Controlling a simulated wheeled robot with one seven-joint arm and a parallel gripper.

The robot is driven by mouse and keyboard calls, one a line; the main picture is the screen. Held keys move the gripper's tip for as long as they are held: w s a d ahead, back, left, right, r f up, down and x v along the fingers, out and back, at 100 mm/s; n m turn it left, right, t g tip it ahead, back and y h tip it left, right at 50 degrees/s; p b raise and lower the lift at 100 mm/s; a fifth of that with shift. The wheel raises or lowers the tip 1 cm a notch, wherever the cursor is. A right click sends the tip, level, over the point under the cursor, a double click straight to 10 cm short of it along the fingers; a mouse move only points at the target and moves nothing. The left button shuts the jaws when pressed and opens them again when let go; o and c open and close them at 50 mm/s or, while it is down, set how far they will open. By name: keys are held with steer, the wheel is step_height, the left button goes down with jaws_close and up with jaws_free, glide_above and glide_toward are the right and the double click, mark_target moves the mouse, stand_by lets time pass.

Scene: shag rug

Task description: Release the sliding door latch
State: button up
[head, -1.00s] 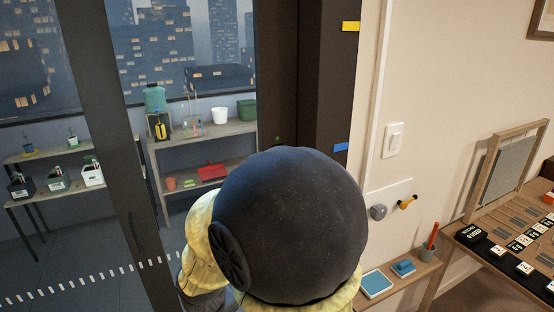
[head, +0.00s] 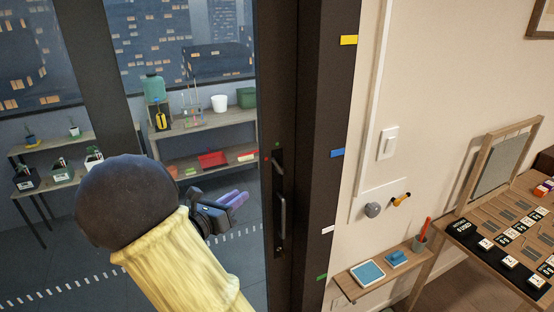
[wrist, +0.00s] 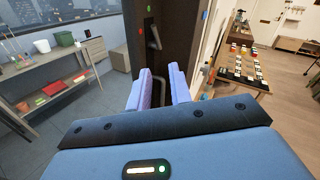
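The dark sliding door edge (head: 285,100) stands at the middle of the head view. A small grey latch lever (head: 277,163) sits on it, above a long vertical pull handle (head: 282,212). A red dot and a green dot mark the area by the lever. The wrist view shows the lever (wrist: 154,34) ahead, and part of the handle (wrist: 160,90) between my fingers. My gripper (head: 236,198) is left of the handle and apart from it in the head view. In the wrist view my gripper (wrist: 161,70) has its two purple fingers apart, with nothing held.
Shelves (head: 215,130) with pots and trays stand behind the glass at left. A light switch (head: 388,142) and knobs are on the right wall. A small ledge (head: 350,288) and a wooden table with cards (head: 500,225) stand at right.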

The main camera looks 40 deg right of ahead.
mark_target(275, 164)
steer(key=shift+w+r, duration=0.25)
steer(key=p+x, duration=0.5)
steer(key=x, duration=1.2)
steer(key=shift+w+d+p, duration=0.15)
steer(key=shift+w+p, duration=0.05)
steer(key=shift+p, duration=0.1)
steer(key=shift+c, duration=0.4)
jaws_close()
